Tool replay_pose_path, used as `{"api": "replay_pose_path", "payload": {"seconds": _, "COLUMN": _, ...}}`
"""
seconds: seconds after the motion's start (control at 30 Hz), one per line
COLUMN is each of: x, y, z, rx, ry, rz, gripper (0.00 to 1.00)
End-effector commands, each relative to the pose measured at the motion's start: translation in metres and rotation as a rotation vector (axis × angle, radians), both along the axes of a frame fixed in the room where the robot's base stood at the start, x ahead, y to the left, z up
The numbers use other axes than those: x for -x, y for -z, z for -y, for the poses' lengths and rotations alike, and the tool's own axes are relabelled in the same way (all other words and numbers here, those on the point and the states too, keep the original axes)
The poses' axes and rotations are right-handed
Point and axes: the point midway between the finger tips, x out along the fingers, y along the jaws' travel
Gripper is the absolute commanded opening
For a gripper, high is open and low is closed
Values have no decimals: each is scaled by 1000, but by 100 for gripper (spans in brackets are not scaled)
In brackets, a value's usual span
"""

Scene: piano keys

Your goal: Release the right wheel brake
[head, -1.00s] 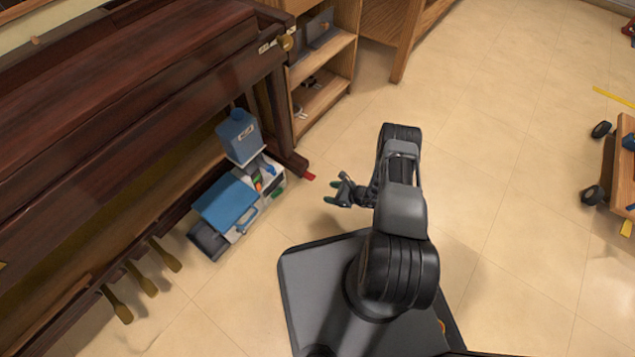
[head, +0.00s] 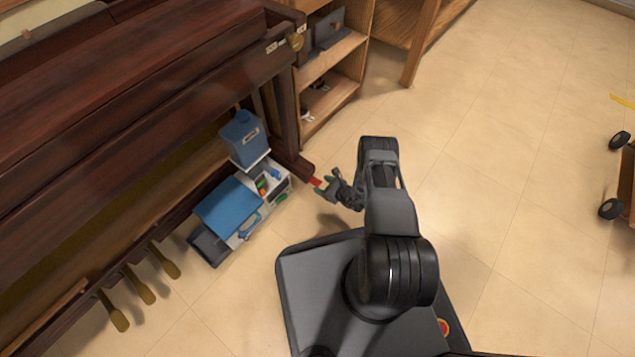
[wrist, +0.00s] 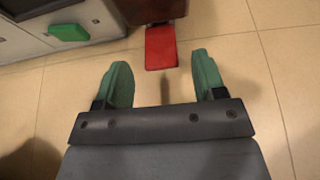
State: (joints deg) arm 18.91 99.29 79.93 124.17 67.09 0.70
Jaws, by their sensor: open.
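The red brake pedal (wrist: 160,47) sticks out from the foot of the piano, low over the floor, at the top middle of the wrist view. In the head view the red pedal (head: 316,182) shows as a small patch at the end of the piano's dark wooden foot (head: 297,167). My gripper (wrist: 163,78) is open and empty, with its two green fingertips apart. The pedal lies ahead of the fingertips, roughly centred between them. In the head view my gripper (head: 325,187) is close beside the pedal. I cannot tell whether they touch.
A wooden shelf (head: 330,85) is behind. Brass pedals (head: 140,287) are at lower left.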

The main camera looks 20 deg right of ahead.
Motion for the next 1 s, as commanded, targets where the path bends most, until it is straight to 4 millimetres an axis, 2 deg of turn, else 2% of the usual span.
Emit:
{"api": "replay_pose_path", "payload": {"seconds": 0.57, "x": -5, "y": 6, "z": -1, "rx": 1, "ry": 16, "rz": -1, "gripper": 63}}
{"api": "replay_pose_path", "payload": {"seconds": 1.0, "x": -5, "y": 6, "z": -3, "rx": 1, "ry": 13, "rz": 1, "gripper": 21}}
